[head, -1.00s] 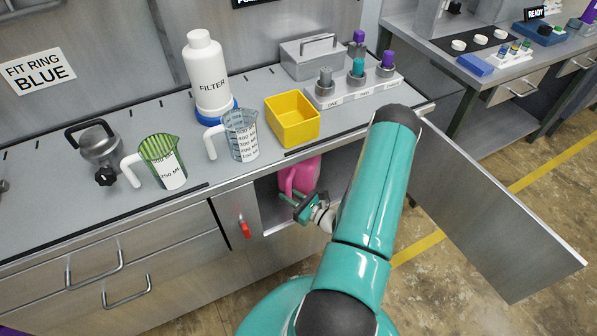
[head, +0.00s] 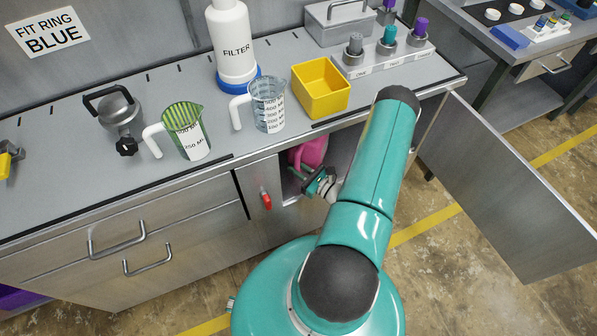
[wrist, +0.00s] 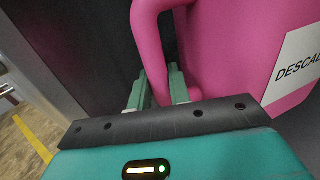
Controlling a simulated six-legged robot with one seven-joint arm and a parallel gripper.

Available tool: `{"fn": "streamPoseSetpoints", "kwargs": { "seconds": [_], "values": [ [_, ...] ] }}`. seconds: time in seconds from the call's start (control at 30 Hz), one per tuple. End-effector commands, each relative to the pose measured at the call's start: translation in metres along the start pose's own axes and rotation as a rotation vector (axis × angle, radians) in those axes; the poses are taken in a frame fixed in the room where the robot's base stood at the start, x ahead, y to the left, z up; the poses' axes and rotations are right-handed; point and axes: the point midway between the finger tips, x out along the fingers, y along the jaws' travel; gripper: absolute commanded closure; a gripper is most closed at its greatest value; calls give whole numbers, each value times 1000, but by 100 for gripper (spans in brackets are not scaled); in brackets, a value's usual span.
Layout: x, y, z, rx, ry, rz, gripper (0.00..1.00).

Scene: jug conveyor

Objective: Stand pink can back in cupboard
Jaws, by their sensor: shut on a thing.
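The pink can (head: 312,152) is just inside the open cupboard (head: 290,187) under the counter, partly hidden by the counter edge and my arm. In the wrist view the pink can (wrist: 230,50) fills the upper right, with a white label beginning "DESCAL". My gripper (head: 318,184) is at the cupboard opening. In the wrist view my gripper (wrist: 160,90) has its two green fingers on either side of the can's pink handle, shut on it. The can's base and the cupboard floor under it are hidden, so I cannot tell whether it touches the floor.
The cupboard door (head: 510,180) stands wide open at the right. A red handle (head: 265,198) is on the panel left of the opening. On the counter above are a yellow bin (head: 320,90), a blue jug (head: 268,105), a green jug (head: 187,132) and a filter bottle (head: 233,45).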

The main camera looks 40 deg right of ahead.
Motion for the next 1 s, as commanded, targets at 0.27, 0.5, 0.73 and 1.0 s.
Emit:
{"fn": "streamPoseSetpoints", "kwargs": {
  "seconds": [0.27, 0.5, 0.73, 1.0],
  "values": [
    [1, 1, -37, 0, 0, -1, 100],
    [3, 1, -39, 0, 0, -1, 100],
    [3, 1, -42, 1, 1, -1, 65],
    [3, 1, -41, 1, 1, -1, 59]
  ]
}}
